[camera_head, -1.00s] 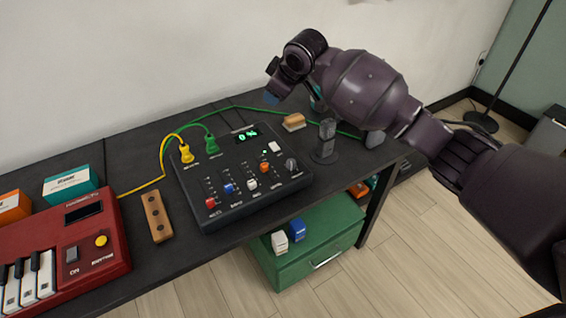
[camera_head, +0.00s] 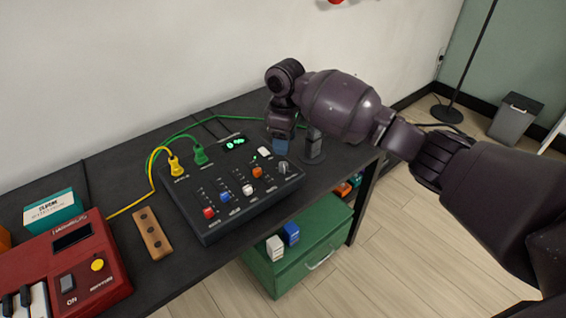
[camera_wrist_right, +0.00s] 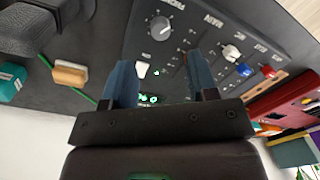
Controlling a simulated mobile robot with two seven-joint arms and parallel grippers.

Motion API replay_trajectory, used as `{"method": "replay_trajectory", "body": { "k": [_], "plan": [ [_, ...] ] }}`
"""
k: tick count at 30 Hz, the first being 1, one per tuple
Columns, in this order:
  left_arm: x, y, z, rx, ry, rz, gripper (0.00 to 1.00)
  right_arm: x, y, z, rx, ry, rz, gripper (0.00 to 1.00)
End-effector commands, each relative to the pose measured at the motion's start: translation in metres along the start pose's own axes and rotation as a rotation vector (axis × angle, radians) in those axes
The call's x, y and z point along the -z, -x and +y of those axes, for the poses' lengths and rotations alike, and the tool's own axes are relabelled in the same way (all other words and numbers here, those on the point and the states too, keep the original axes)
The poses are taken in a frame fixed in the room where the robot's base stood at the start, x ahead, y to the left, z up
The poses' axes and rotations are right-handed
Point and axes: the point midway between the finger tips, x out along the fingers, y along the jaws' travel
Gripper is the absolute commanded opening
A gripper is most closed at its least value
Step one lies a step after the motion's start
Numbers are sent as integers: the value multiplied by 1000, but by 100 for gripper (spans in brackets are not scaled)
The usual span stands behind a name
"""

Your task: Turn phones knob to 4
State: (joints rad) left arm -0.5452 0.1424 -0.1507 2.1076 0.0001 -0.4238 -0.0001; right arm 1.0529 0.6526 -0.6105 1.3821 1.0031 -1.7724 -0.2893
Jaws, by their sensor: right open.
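The black mixer (camera_head: 215,222) lies on the dark table. Its phones knob (camera_head: 283,168) is a dark round knob at the panel's right end. In the right wrist view the knob (camera_wrist_right: 160,28) stands beside a printed scale too small to read, ahead of the fingertips. My right gripper (camera_head: 281,148) points down over the mixer's back right, close behind the knob. Its two blue fingers (camera_wrist_right: 160,65) are open with nothing held; the white button (camera_wrist_right: 143,70) shows between them. The fingers appear apart from the knob. My left gripper is out of view.
Slider caps, including a red one (camera_head: 209,212), stand left of the knob. Yellow (camera_head: 175,166) and green (camera_head: 200,155) plugs sit at the mixer's back left. A dark stand (camera_head: 313,148) is close right of my gripper. A red keyboard (camera_head: 75,265) lies left.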

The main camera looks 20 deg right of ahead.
Motion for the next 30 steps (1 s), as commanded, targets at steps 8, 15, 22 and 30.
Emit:
{"method": "replay_trajectory", "body": {
  "k": [8,15,22,30],
  "plan": [
    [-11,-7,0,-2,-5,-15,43,0,-54,0,5,-1,-4,53],
    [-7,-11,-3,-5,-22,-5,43,0,-75,0,2,-1,-1,53],
    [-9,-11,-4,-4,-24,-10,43,0,-78,0,0,-1,1,53],
    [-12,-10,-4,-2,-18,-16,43,0,-77,0,-1,-1,1,36]
  ]
}}
